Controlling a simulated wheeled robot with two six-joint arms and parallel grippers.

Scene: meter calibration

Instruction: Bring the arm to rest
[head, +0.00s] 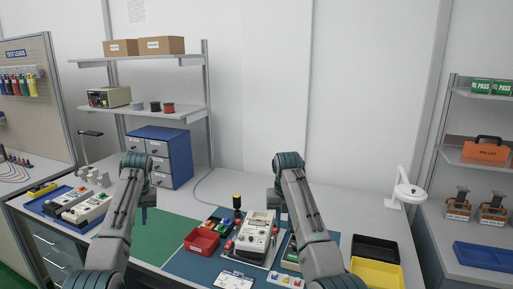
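My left arm comes in from the lower left, and its gripper (146,213) hangs in the air near the left end of the bench, small and dark. My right arm comes in from the lower right, and its gripper (281,207) hangs behind the meter, partly hidden by the arm. Nothing shows held in either, but the fingers are too small to read. A grey-white meter (257,230) with a dial stands on the blue mat (184,263) between the arms.
A red bin (201,242) lies left of the meter. Yellow (376,273) and black (376,248) trays lie at right. A blue drawer cabinet (178,157) stands at back left, below shelves (140,62). A white lamp (404,190) stands at right. The rear bench (235,183) is mostly clear.

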